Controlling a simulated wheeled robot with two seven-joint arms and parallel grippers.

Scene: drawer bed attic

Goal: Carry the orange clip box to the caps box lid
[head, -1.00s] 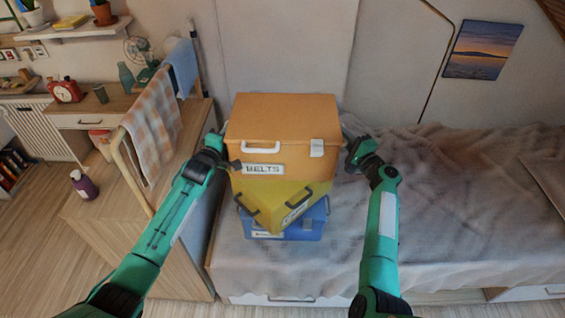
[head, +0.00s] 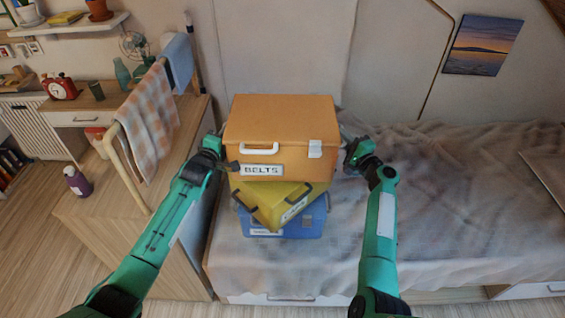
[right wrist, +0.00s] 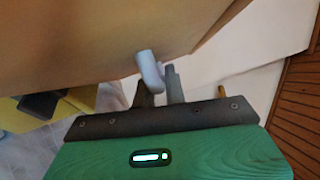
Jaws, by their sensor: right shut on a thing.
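The orange clip box (head: 280,125), labelled BELTS, is level at the top of a stack, between my two grippers. Below it is a yellow box (head: 270,203), turned at an angle, on a blue box (head: 309,222). I cannot tell whether orange and yellow touch, and the lower labels are too small to read. My right gripper (head: 352,152) is at the orange box's right side; in the right wrist view its fingers (right wrist: 162,85) are shut on a pale handle (right wrist: 148,68) of that box. My left gripper (head: 226,150) is at the left side; its fingertips are hidden.
The stack stands at the left end of a bed (head: 450,210) with a rumpled grey cover. A wooden cabinet (head: 130,235) with a checked towel (head: 150,125) on a rail is close on the left. The bed right of the stack is mostly clear.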

